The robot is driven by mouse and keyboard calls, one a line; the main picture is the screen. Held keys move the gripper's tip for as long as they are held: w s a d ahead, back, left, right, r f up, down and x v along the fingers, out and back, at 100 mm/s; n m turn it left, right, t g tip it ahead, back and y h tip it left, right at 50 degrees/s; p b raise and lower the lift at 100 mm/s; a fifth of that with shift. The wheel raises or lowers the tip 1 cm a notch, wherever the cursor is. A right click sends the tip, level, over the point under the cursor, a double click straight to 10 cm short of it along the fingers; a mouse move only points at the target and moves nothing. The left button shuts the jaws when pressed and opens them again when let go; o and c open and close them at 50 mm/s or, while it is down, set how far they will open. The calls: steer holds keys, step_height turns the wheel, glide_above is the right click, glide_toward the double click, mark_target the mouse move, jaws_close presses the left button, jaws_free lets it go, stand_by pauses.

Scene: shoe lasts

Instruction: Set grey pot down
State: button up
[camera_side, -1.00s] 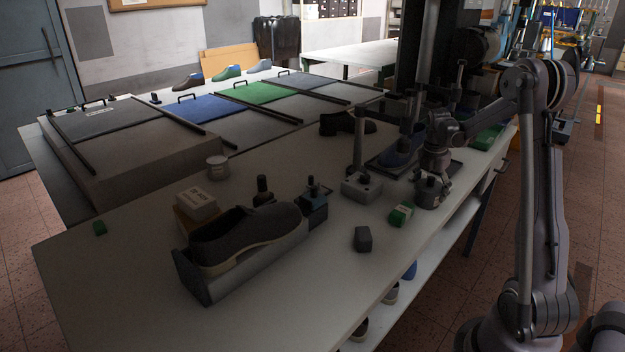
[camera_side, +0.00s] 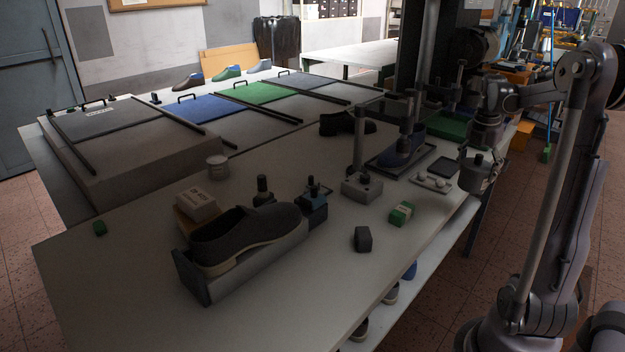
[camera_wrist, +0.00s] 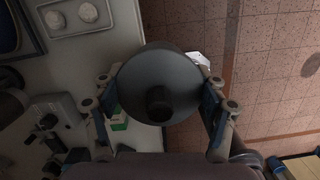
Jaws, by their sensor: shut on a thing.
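The grey pot (camera_wrist: 150,102) is a round dark grey pot with a black knob on top, seen from above in the wrist view. My gripper (camera_wrist: 157,98) is shut on it, with a finger on each side. In the side view, my gripper (camera_side: 483,158) holds the grey pot (camera_side: 476,178) by the right edge of the worktable. In the wrist view the pot overlaps the table's edge, with floor to its right. Its underside and the gap below it are hidden.
A small tray with light round pieces (camera_side: 433,182) lies left of the pot. A green and white box (camera_side: 402,213), a dark block (camera_side: 362,239) and a shoe in a grey holder (camera_side: 245,238) stand on the worktable. The front table surface (camera_side: 330,300) is clear.

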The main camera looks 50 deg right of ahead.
steer(key=shift+s+a+r, duration=0.1)
steer(key=shift+r, duration=0.1)
steer(key=shift+w+a, duration=0.25)
steer(key=shift+a, duration=0.05)
steer(key=w+a+n, duration=0.4)
steer(key=a, duration=0.8)
steer(key=w+a+r+n+t, duration=0.1)
steer(key=w+a+n, duration=0.3)
steer(key=a, duration=0.8)
steer(key=w+a+n, duration=0.3)
steer(key=w+a, duration=0.2)
steer(key=a, duration=0.7)
steer(key=shift+w+a+f, duration=0.65)
steer(key=shift+a+f, duration=1.15)
steer(key=shift+a, duration=0.05)
steer(key=shift+w+a+f, duration=0.7)
steer(key=shift+a+f, duration=1.05)
steer(key=shift+a, duration=0.05)
steer(key=shift+w+a+f, duration=0.65)
steer(key=shift+a+f, duration=1.15)
steer(key=shift+a, duration=0.05)
